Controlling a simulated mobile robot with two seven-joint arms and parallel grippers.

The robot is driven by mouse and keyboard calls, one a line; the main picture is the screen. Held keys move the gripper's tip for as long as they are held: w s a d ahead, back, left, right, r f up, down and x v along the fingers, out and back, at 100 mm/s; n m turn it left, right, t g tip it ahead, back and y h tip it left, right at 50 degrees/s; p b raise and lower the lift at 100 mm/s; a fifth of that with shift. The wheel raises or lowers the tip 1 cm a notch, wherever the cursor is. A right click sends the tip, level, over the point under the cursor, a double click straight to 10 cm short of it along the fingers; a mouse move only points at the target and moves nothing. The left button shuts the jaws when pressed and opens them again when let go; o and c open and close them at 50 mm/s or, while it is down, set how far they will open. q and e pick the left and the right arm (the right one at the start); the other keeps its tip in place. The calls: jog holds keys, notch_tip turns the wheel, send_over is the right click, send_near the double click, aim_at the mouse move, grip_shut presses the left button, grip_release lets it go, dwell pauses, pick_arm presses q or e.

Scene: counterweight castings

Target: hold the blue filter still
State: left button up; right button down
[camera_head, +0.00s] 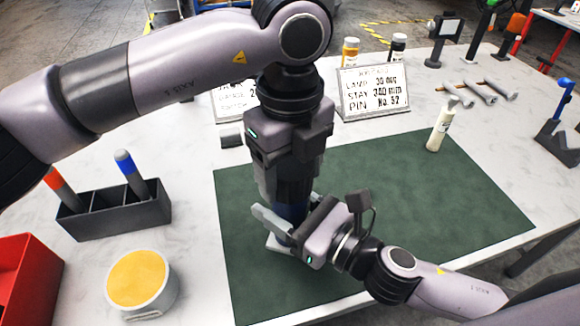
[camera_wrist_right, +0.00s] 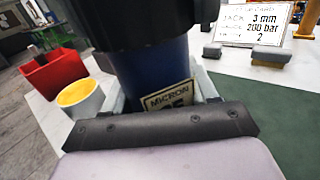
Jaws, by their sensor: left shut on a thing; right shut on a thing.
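The blue filter (camera_head: 293,212) stands on the green mat (camera_head: 400,230), mostly hidden by my grippers. In the right wrist view the blue filter (camera_wrist_right: 147,85) fills the middle, with a pale label reading "MICRON" low on its side. My left gripper (camera_head: 290,190) comes down from above and is shut on the filter's upper part; its fingertips are hard to make out. My right gripper (camera_head: 276,232) reaches in from the lower right and is shut around the filter's lower part, with a finger on either side. The filter's top is hidden.
A dark rack (camera_head: 115,212) with red- and blue-topped markers, a yellow-topped tin (camera_head: 140,280) and a red bin (camera_head: 25,280) are at left. Sign cards (camera_head: 373,92) stand behind. A white bottle (camera_head: 440,125) stands on the mat's far right. The mat's right half is mostly clear.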

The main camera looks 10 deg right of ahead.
pick_arm(q)
jog(key=m, duration=0.5)
jog(key=shift+m, duration=0.3)
jog(key=m, duration=2.2)
jog(key=shift+m, duration=0.4)
jog(key=m, duration=0.6)
jog(key=shift+f, duration=0.1)
jog(key=m, duration=1.2)
jog(key=shift+w, duration=0.1)
jog(key=o, duration=1.2)
